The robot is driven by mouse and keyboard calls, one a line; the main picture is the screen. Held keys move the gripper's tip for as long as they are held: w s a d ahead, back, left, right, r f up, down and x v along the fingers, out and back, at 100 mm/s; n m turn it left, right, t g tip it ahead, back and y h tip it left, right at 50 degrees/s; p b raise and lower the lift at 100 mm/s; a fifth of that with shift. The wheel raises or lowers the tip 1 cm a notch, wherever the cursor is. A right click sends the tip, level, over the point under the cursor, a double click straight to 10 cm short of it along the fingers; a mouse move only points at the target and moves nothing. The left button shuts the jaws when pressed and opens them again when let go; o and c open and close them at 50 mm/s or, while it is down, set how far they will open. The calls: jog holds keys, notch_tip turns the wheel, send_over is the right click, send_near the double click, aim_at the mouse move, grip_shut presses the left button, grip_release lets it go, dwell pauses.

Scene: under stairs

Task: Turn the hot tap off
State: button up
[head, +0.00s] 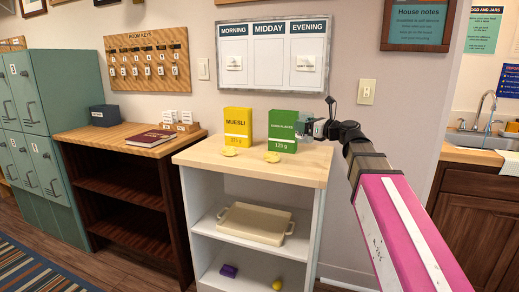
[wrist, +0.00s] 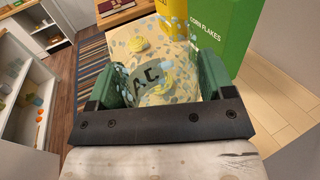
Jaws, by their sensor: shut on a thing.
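My gripper (head: 320,128) is well left of the tap, beside the green corn flakes box. In the wrist view my gripper (wrist: 161,80) has its green fingers shut on a see-through speckled thing (wrist: 144,76) with a grey patch reading "AC". Its full shape is hard to make out.
A yellow muesli box (head: 238,127) and the corn flakes box (head: 283,131) stand on a white shelf unit (head: 186,157), with two yellow pieces (head: 229,152) in front. The sink counter (head: 470,154) is at right, beyond a wall edge. Floor shows at lower left.

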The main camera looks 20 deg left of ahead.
jog(key=shift+w+a+f, duration=0.3)
jog(key=shift+w+f, duration=1.5)
jog(key=shift+w, duration=0.1)
jog(key=shift+w+a+f, duration=0.3)
jog(key=shift+w+f, duration=1.5)
jog(key=shift+w, duration=0.05)
jog(key=shift+w+a+f, duration=0.3)
jog(key=shift+w+f, duration=1.5)
jog(key=shift+w, duration=0.1)
jog(key=shift+f, duration=0.1)
jog(key=o, duration=1.5)
jog(key=shift+o, duration=0.2)
jog(key=v, duration=1.2)
